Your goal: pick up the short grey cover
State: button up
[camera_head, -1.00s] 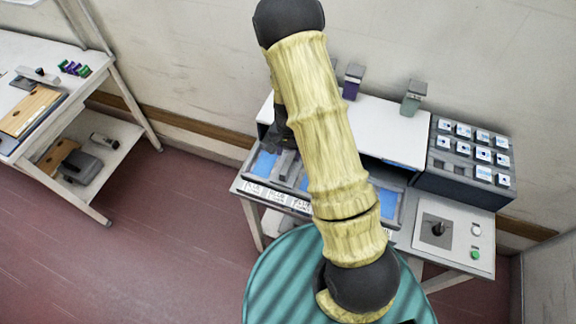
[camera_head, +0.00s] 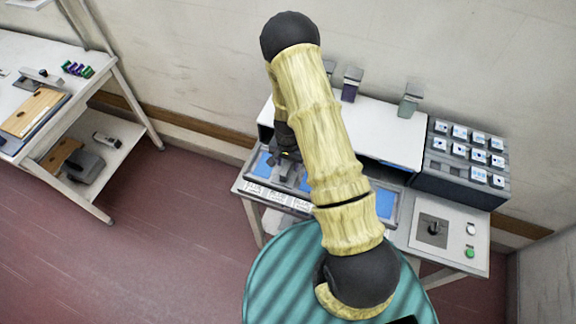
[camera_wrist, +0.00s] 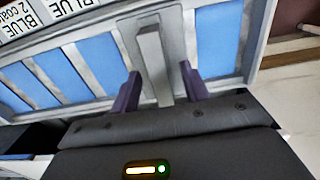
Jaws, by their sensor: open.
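A grey block-like piece (camera_wrist: 153,62), which looks like the short grey cover, shows in the wrist view on a tray (camera_wrist: 257,35) with blue-floored slots. My gripper (camera_wrist: 160,72) is open, with one purple finger on each side of the grey piece. I cannot tell whether either finger touches it. In the head view my gripper (camera_head: 286,150) is low over the left part of the tray (camera_head: 393,212), mostly dark and partly hidden by my arm.
A white raised shelf (camera_head: 390,135) stands behind the tray, with small dispensers on its back edge. A dark rack (camera_head: 462,180) of white-topped cubes and a control panel (camera_head: 440,235) with a joystick are to the right. A side table (camera_head: 100,160) stands at left.

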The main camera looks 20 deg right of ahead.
aim_at(288, 163)
jog(key=shift+f, duration=0.65)
grip_shut()
jog(key=shift+r, duration=0.1)
notch_tip(288, 163, up, 10)
jog(key=b, duration=0.3)
dwell(0.4)
dwell(0.4)
